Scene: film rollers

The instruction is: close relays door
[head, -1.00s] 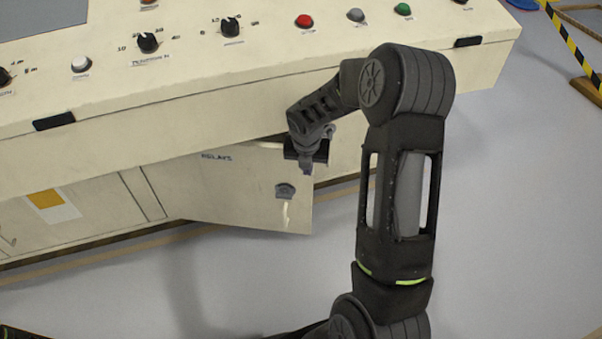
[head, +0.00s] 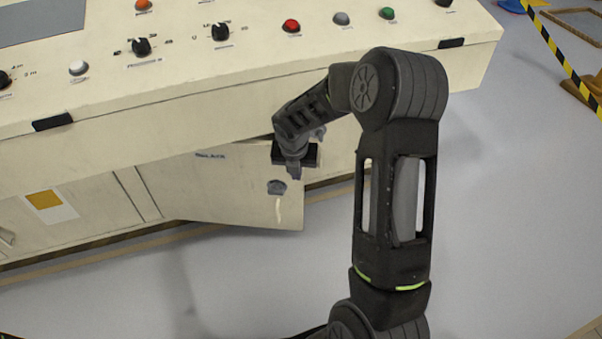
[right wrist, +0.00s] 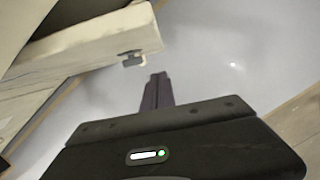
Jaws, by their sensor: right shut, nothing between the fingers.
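The relays door (head: 215,188) is a cream panel low on the console front. It stands partly open, its right edge swung out from the cabinet. A grey latch (head: 277,187) sits near its free edge. My right gripper (head: 294,172) is shut and empty, just above the latch near the door's upper right part; I cannot tell whether it touches. In the right wrist view the shut fingers (right wrist: 157,90) point toward the floor beside the door edge (right wrist: 90,42), with the latch (right wrist: 132,58) to their upper left. My left gripper is not in view.
The cream console (head: 270,80) overhangs the door, with knobs and coloured buttons on top. Grey floor (head: 500,220) is open at the right. A yellow-black striped barrier (head: 560,50) stands at the far right.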

